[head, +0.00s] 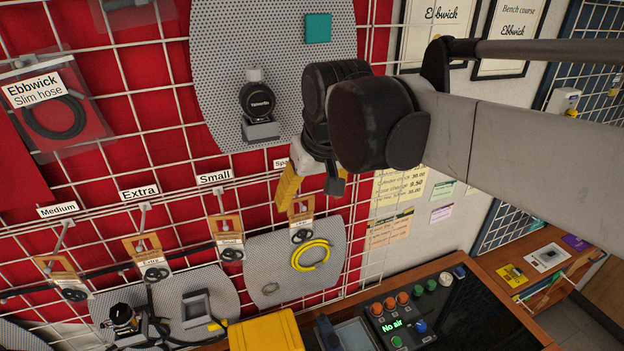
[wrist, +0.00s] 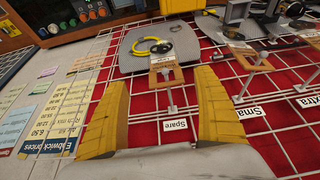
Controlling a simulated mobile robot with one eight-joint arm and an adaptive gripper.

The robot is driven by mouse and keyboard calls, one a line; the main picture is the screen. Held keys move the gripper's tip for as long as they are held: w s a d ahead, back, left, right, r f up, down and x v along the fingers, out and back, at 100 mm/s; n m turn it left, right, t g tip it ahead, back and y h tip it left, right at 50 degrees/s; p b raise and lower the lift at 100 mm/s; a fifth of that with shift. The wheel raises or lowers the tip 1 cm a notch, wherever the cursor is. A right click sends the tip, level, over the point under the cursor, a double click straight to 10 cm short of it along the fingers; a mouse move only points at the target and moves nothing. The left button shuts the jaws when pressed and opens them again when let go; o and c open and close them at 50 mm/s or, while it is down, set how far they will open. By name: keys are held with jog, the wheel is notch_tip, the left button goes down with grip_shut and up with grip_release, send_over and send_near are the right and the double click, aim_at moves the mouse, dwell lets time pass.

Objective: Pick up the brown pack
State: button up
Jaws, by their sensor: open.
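Several brown packs with round black parts on their fronts hang from hooks on the red grid wall. In the head view they are the Medium pack (head: 62,280), the Extra pack (head: 148,260), the Small pack (head: 229,237) and the Spare pack (head: 300,223). My gripper (head: 308,190) is open and empty, just above the Spare pack in the picture. In the wrist view, the Spare pack (wrist: 166,77) shows between my spread yellow fingers (wrist: 162,92), beyond their tips. The Small pack (wrist: 246,62) is to its right there.
A round grey pegboard with a black gauge (head: 257,100) is left of my arm. A lower board holds a yellow hose ring (head: 311,255). A bench control panel reading "No air" (head: 400,318) and a yellow box (head: 266,333) stand below. Hooks and grid wires surround the packs.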

aim_at(302, 214)
jog(key=x, duration=0.3)
jog(key=shift+f, duration=0.25)
jog(key=x, duration=0.3)
jog(key=p+x, duration=0.1)
jog(key=x, duration=0.1)
jog(key=shift+a+f, duration=0.15)
jog(key=shift+a, duration=0.25)
jog(key=shift+s+d, duration=0.1)
jog(key=shift+s, duration=0.1)
jog(key=shift+c, duration=0.3)
jog(key=c, duration=1)
